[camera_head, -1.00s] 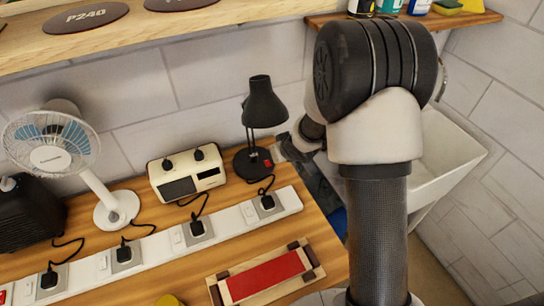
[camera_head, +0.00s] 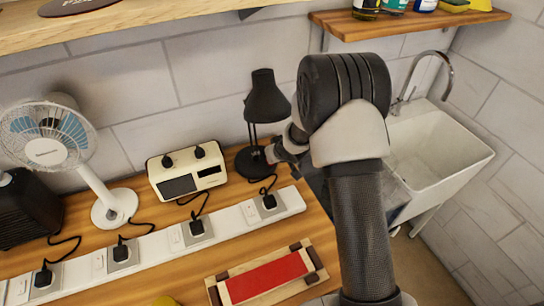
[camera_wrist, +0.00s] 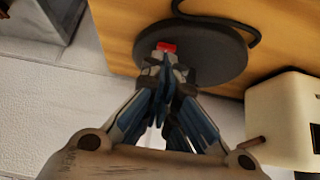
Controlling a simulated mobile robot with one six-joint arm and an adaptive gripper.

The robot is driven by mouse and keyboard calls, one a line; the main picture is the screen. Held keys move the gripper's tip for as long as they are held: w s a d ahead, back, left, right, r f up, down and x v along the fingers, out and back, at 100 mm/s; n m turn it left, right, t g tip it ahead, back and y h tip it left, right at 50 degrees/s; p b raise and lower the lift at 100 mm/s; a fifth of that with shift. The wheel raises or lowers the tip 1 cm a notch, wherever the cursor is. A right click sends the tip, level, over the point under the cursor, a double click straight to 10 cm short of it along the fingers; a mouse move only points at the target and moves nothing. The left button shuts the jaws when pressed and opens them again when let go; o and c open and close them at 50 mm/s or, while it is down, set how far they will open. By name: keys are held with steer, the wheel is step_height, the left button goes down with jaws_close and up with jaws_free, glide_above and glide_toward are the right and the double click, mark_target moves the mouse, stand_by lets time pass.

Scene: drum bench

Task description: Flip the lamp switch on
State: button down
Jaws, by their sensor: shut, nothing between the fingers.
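The black desk lamp (camera_head: 266,103) stands on the wooden bench at the right of the clock radio, with its cord plugged into the power strip. In the wrist view its round black base (camera_wrist: 215,50) lies under my gripper (camera_wrist: 167,62). The red switch (camera_wrist: 167,46) on the base shows just beyond the fingertips, partly covered by them. I cannot tell whether the fingertips touch it. In the head view my gripper (camera_head: 276,153) is at the right edge of the lamp base and hides the switch. My gripper is shut and empty.
A cream clock radio (camera_head: 187,172) stands left of the lamp; its corner also shows in the wrist view (camera_wrist: 275,115). A white power strip (camera_head: 228,222) crosses the bench.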

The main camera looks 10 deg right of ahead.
steer(key=shift+s+f+b, duration=0.25)
steer(key=shift+f+b, duration=0.4)
steer(key=shift+b, duration=0.05)
steer(key=b, duration=0.2)
steer(key=shift+s+d+f+t+b, duration=0.1)
steer(key=shift+f+t+b, duration=0.05)
steer(key=shift+t+b, duration=0.15)
steer(key=shift+r, duration=0.25)
steer(key=shift+s+d+f+b, duration=0.1)
steer(key=shift+s+f+b, duration=0.1)
steer(key=shift+s, duration=0.2)
steer(key=shift+s+f+b, duration=0.1)
steer(key=shift+s+b, duration=0.1)
steer(key=shift+s, duration=0.15)
steer(key=shift+r, duration=0.1)
